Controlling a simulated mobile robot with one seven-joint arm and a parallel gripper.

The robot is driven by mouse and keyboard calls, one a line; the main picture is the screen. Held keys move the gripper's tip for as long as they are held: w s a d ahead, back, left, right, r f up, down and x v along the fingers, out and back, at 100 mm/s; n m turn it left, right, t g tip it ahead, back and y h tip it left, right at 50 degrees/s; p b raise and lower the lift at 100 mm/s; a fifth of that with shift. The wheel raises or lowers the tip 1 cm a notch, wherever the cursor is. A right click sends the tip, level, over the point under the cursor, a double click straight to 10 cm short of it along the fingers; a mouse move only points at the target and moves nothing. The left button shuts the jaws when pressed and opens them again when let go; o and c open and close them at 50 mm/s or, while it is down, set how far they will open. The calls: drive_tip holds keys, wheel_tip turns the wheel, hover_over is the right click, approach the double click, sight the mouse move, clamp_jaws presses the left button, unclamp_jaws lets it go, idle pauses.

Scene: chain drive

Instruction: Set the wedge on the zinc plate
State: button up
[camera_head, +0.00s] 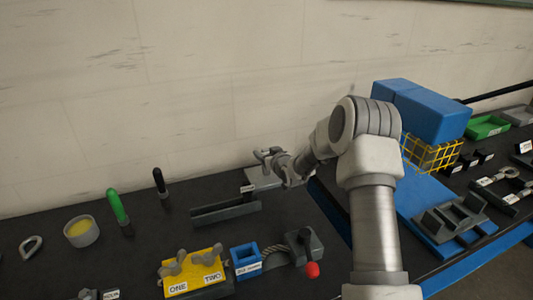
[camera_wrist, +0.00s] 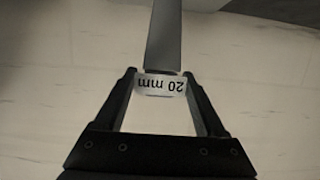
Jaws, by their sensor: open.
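In the head view my gripper (camera_head: 268,155) is low over the back of the dark bench, beside the wall, above a flat light grey plate (camera_head: 262,180) that may be the zinc plate. In the wrist view my gripper (camera_wrist: 163,75) is open, its two black fingers apart. A white label reading "20 mm" (camera_wrist: 160,86) shows upside down between the fingers. A narrow grey tapered piece (camera_wrist: 164,35) extends from just above the label; it may be the wedge. I cannot tell whether the fingers touch anything.
A long dark channel (camera_head: 225,211) lies in front of the plate. A green-handled tool (camera_head: 117,206) is left; a blue box (camera_head: 432,112) on a yellow basket is right.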

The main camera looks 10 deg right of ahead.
drive_tip(key=shift+r+p, duration=0.25)
drive_tip(key=shift+p, duration=0.05)
drive_tip(key=s+d+r+g+h, duration=0.1)
drive_tip(key=s+r, duration=0.4)
drive_tip(key=s, duration=0.4)
drive_tip(key=s+d+r+g+h+b, duration=0.1)
drive_tip(key=s+r+g, duration=0.1)
drive_tip(key=s+r, duration=0.45)
drive_tip(key=s+d+r+g+h, duration=0.1)
drive_tip(key=s+r, duration=0.3)
drive_tip(key=s, duration=0.6)
drive_tip(key=s+a+r+m+g, duration=0.1)
drive_tip(key=s+g, duration=0.1)
drive_tip(key=s, duration=1)
drive_tip(key=s+a+r+m+g, duration=0.1)
drive_tip(key=s+a+g, duration=0.1)
drive_tip(key=s, duration=1)
drive_tip(key=shift+s+r+g, duration=0.25)
drive_tip(key=shift+s+g, duration=0.15)
